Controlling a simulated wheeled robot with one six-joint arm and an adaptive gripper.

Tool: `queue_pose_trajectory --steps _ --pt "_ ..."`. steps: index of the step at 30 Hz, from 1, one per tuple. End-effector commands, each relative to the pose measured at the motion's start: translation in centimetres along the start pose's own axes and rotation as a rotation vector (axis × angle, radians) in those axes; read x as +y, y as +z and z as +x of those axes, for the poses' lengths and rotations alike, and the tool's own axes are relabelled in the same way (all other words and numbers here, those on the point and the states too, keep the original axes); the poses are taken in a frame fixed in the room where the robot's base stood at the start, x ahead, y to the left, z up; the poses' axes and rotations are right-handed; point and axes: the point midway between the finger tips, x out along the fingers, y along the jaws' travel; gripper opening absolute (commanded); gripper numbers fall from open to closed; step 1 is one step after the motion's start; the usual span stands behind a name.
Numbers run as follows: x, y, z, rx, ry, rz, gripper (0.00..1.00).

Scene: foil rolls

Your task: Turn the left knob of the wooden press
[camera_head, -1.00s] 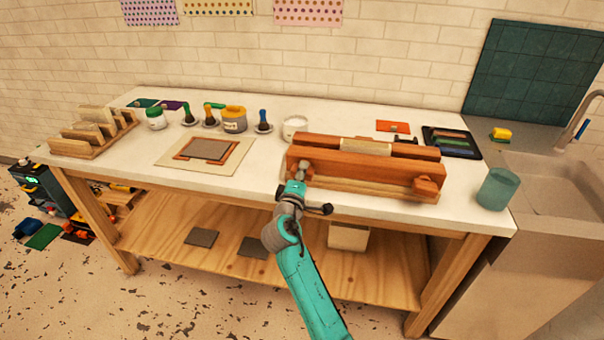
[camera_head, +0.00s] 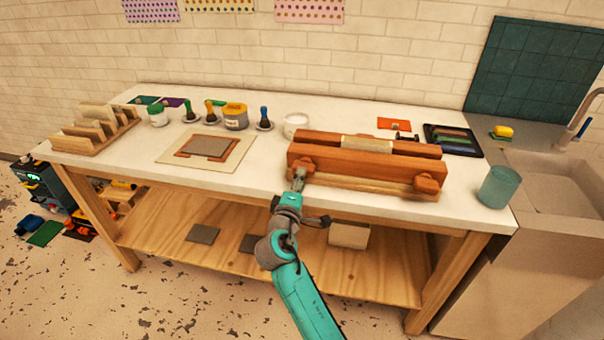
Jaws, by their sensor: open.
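The wooden press (camera_head: 365,163) lies along the front right part of the white table, a reddish-brown block with a pale strip on top. Its left knob (camera_head: 306,163) is on the front face near the left end. Its right knob (camera_head: 427,184) is at the other end. My gripper (camera_head: 299,174) is open, at the end of my teal arm, just in front of and slightly below the left knob. The gripper is small here and I cannot tell whether it touches the knob. The knob's lower part is partly hidden by the gripper.
A teal cup (camera_head: 499,187) stands near the table's right front corner, beside the sink (camera_head: 548,180). A white jar (camera_head: 295,125) stands behind the press's left end. A flat board (camera_head: 207,148) lies left of the press, with clear tabletop between.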

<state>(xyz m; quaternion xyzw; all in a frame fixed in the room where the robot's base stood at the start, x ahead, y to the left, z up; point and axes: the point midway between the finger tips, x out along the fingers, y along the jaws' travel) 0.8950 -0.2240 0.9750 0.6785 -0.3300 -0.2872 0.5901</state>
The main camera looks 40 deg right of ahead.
Motion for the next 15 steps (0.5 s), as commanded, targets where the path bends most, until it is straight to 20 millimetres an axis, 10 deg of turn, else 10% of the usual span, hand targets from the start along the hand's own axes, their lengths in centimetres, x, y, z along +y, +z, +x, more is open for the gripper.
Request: queue_pose_trajectory --steps 15 --pt "0.0 0.0 -6.8 0.001 -0.001 0.001 0.54"
